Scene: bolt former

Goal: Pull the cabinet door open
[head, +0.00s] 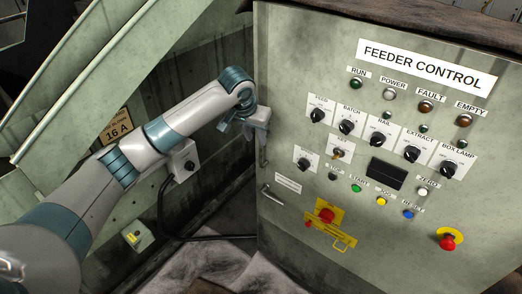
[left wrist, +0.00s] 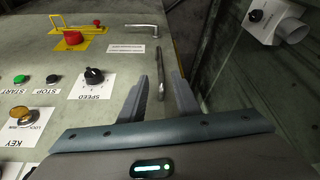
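The cabinet (head: 340,110) labelled FEEDER CONTROL fills the right of the head view; its front panel looks shut. A dark upright bar handle (left wrist: 160,80) sits near the panel's edge in the left wrist view; in the head view it is partly hidden below my gripper. An L-shaped lever (head: 271,194) is lower on the panel and also shows in the left wrist view (left wrist: 142,28). My left gripper (head: 261,132) is at the panel's left edge. In the left wrist view its fingers (left wrist: 160,76) are open, one each side of the bar, with gaps showing. My right gripper is out of view.
A green machine wall (head: 220,55) with a grey switch box (head: 181,160) and a black cable stands left of the cabinet. A gap of floor lies between.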

